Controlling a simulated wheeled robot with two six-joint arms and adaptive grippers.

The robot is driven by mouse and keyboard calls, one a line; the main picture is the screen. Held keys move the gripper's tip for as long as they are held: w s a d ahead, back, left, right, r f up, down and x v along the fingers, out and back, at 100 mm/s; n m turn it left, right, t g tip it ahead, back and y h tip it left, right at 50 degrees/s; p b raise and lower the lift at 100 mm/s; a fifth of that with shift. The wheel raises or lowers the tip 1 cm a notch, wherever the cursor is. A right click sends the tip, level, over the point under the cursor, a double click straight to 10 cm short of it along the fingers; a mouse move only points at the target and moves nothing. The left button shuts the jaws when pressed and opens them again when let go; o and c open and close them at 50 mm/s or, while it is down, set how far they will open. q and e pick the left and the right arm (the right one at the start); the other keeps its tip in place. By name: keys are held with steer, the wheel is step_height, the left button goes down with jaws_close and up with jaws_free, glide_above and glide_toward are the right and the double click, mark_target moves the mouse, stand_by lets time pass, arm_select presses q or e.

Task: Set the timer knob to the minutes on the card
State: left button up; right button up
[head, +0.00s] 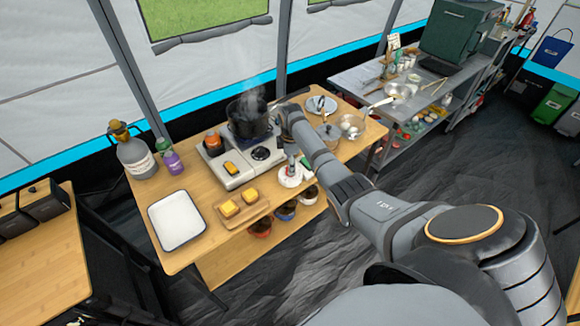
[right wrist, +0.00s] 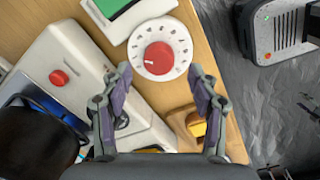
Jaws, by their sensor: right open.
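The white timer (head: 289,178) sits on the wooden table in front of the stove. In the right wrist view its round white dial (right wrist: 181,38) carries a red knob (right wrist: 159,57). A pale mark on the knob points to picture left; the dial figures are too small to read. My right gripper (right wrist: 160,72) is open above the timer, its two fingers apart either side of the dial's lower part, not visibly touching the knob. In the head view the right arm reaches over the table and its fingers are unclear. No readable minutes card shows. My left gripper is out of view.
A white stove (head: 233,176) holds a steaming dark pot (head: 248,118). A board (head: 244,213) with yellow pieces and a white tray (head: 177,221) lie to the left. A white piece with a green face (right wrist: 125,14) adjoins the dial. Bowls stand at the right end.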

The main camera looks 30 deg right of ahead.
step_height(320, 180, down, 2)
steer(key=shift+d+f, duration=0.1)
steer(key=shift+f, duration=0.15)
steer(key=shift+w+d+f, duration=0.1)
steer(key=shift+f, duration=0.25)
steer(key=shift+r, duration=0.1)
steer(key=shift+c, duration=1.1)
steer(key=c, duration=0.9)
steer(key=shift+c, duration=0.2)
